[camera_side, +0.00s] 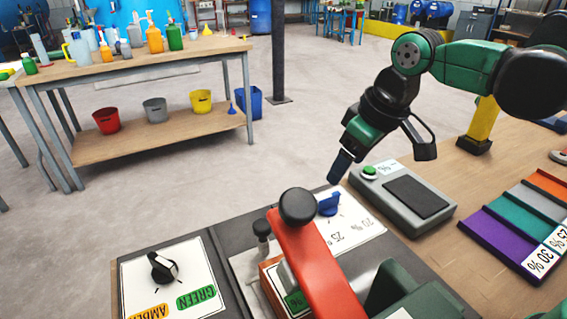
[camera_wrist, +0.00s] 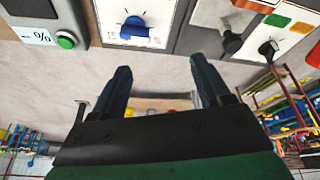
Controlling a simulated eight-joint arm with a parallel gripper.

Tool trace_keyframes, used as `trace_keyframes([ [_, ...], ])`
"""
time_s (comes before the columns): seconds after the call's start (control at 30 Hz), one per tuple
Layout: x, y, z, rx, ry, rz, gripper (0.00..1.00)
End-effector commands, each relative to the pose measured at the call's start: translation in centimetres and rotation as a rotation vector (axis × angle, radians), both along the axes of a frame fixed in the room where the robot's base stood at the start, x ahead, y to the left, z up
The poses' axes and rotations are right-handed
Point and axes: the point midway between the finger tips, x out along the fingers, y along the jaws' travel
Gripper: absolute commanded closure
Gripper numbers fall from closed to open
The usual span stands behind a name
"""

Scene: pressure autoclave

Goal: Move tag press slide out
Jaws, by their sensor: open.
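The tag press shows in the side view as a red lever (camera_side: 316,262) with a black ball end (camera_side: 297,206), above a block with an orange and green face. Beside it stands a small black knob (camera_side: 262,229), which seems to belong to the press slide; the slide itself is mostly hidden by the lever. A black knob also shows in the wrist view (camera_wrist: 232,42). My gripper (camera_side: 341,166) hangs in the air near the blue dial, apart from the press. In the wrist view its two dark fingers (camera_wrist: 162,82) are spread with nothing between them.
A blue dial (camera_side: 329,204) sits on a white percent panel. A grey box with a green button (camera_side: 370,172) stands to its right. A black selector (camera_side: 164,267) is at the left, and coloured strips (camera_side: 512,228) lie at the right. Open floor lies behind the bench.

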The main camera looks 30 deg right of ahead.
Motion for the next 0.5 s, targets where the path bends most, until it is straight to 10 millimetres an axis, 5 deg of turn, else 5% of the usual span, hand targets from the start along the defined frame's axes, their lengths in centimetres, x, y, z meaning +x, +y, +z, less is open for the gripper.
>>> trace_keyframes([
  [0.3,3.1,9.7,-1.8,-0.113,0.24,0.333,0.3],
  [0.5,3.2,12.3,-3.1,-0.149,0.307,0.422,0.3],
])
